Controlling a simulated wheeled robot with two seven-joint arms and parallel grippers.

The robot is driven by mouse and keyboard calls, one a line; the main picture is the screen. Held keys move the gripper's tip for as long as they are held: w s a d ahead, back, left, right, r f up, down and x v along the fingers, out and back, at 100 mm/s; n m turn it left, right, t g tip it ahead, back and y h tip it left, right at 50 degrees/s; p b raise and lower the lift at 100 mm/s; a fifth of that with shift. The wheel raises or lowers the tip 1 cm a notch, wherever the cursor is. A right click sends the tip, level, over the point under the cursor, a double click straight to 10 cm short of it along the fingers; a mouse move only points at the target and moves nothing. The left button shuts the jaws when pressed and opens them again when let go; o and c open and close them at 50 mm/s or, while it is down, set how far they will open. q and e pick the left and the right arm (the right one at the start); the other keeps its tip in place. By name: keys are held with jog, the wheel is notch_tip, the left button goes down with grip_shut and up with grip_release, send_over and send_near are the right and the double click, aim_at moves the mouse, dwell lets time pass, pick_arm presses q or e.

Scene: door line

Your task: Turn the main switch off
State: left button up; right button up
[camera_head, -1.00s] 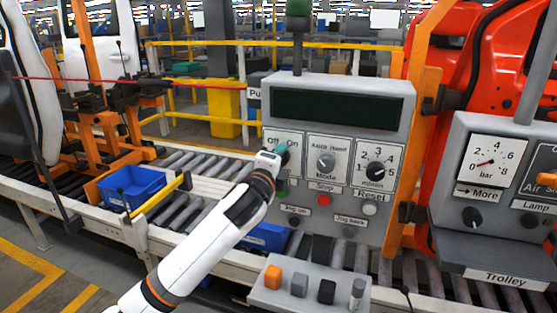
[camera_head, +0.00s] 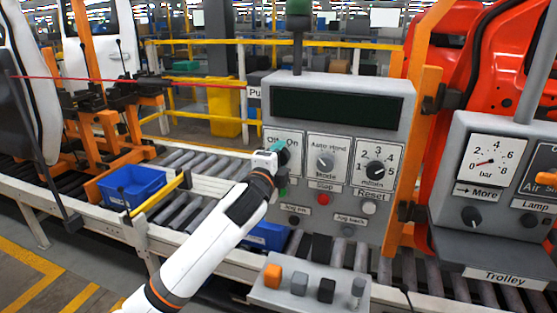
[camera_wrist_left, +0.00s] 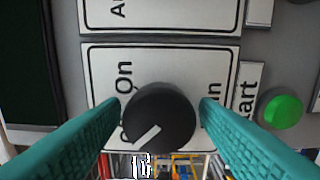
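The main switch is a round black knob (camera_wrist_left: 158,118) with a white pointer line, on a white plate (camera_wrist_left: 225,75) lettered "On". In the left wrist view the line points to the lower left, towards the partly hidden "Off" lettering. My left gripper (camera_wrist_left: 157,108) has one teal finger on each side of the knob, with a narrow gap showing at each side; it looks open around it. In the head view the left gripper (camera_head: 279,149) is at the panel's upper left plate and hides the knob. My right gripper is not in view.
A shelf with small blocks (camera_head: 300,283) juts out below. A gauge panel (camera_head: 490,190) stands right.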

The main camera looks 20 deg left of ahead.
pick_arm(q)
jog(key=shift+o, duration=0.7)
jog(key=s+b, duration=0.3)
jog(key=s, duration=0.9)
jog(key=shift+a, duration=0.25)
jog(key=shift+f, duration=0.15)
